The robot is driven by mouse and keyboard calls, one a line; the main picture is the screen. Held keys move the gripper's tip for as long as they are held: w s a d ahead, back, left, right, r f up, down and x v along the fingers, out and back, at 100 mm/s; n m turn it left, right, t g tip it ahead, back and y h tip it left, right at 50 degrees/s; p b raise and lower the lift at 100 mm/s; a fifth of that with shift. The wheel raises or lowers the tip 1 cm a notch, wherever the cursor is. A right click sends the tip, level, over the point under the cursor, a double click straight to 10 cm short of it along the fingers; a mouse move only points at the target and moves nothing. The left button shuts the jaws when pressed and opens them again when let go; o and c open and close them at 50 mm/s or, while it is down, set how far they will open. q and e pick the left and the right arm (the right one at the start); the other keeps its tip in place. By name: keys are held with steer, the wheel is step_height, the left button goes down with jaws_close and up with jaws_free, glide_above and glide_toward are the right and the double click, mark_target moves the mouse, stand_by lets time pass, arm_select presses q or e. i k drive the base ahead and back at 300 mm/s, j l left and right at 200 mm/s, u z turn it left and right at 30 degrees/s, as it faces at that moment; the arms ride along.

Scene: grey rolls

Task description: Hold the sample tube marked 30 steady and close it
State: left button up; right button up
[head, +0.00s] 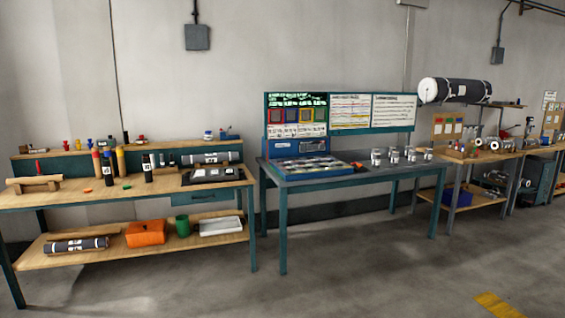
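Several upright tubes stand on the wooden left bench (60,199), far from me. A black tube with a white label (107,162) stands between an orange-brown tube (97,162) and a yellow-brown tube (120,160). Another black tube with a white label (147,169) stands a little to the right. The label marks are too small to read, so I cannot tell which tube is marked 30. A small flat orange piece (87,190) and a green one (127,187) lie near the front of the benchtop; they look like caps. Neither of my grippers is in view.
A grey-topped table (345,168) with teal legs and a display board (350,111) stands right of the bench. The bench's lower shelf holds an orange box (146,233) and a dark roll (76,245). The floor (350,280) in front is clear.

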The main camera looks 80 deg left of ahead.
mark_target(147, 162)
steer(key=u, duration=3.7)
